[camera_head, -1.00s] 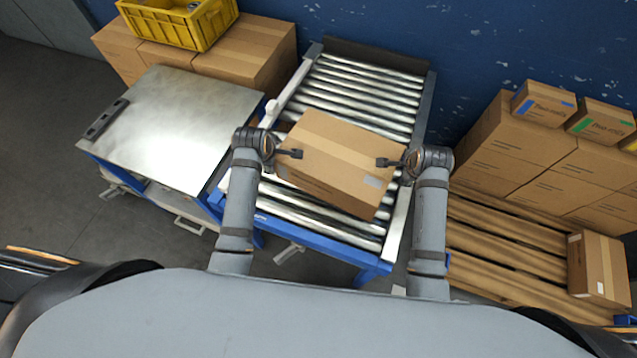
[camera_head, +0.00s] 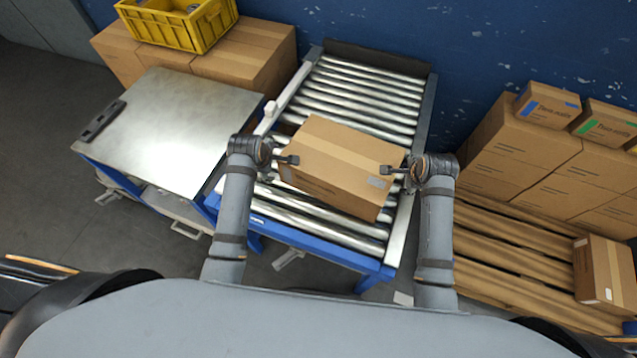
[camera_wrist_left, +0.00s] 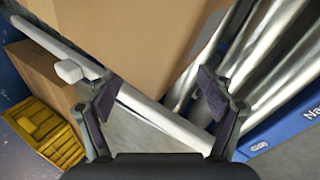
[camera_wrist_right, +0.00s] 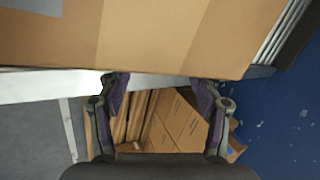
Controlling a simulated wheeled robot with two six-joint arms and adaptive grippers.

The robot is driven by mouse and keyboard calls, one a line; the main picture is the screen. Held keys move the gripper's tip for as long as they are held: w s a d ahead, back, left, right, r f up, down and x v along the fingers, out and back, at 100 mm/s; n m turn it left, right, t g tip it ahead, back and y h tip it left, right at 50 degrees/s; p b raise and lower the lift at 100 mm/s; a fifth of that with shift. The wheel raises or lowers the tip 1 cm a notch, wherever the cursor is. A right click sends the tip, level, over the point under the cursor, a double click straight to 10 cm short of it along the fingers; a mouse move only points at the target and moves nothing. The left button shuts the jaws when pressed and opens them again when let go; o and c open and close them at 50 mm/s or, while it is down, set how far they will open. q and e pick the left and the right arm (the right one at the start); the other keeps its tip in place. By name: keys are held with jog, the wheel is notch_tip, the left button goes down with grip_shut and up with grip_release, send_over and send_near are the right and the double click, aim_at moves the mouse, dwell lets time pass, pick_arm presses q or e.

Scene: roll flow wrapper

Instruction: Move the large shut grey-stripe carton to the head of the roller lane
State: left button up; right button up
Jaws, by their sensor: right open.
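The large shut carton (camera_head: 345,160) is brown with a lighter tape band and a small grey patch at its right front corner. It sits slightly turned on the roller lane (camera_head: 365,88), towards its near half. My left gripper (camera_head: 294,160) is at the carton's left side, and my right gripper (camera_head: 385,170) is at its right side. In the left wrist view the fingers (camera_wrist_left: 158,92) are spread with nothing between them, and the carton (camera_wrist_left: 145,40) is just beyond. In the right wrist view the fingers (camera_wrist_right: 162,88) are also spread and empty below the carton's edge (camera_wrist_right: 150,35).
A metal-topped table (camera_head: 175,125) stands left of the lane. A yellow crate (camera_head: 178,22) rests on cartons behind it. On the right, stacked cartons (camera_head: 525,145) and a single carton (camera_head: 603,270) stand on a wooden pallet (camera_head: 510,250). The far rollers are clear.

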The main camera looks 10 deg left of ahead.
jog(key=shift+o, duration=0.7)
pick_arm(q)
jog(key=v, duration=1.2)
pick_arm(e)
jog(key=v, duration=1.2)
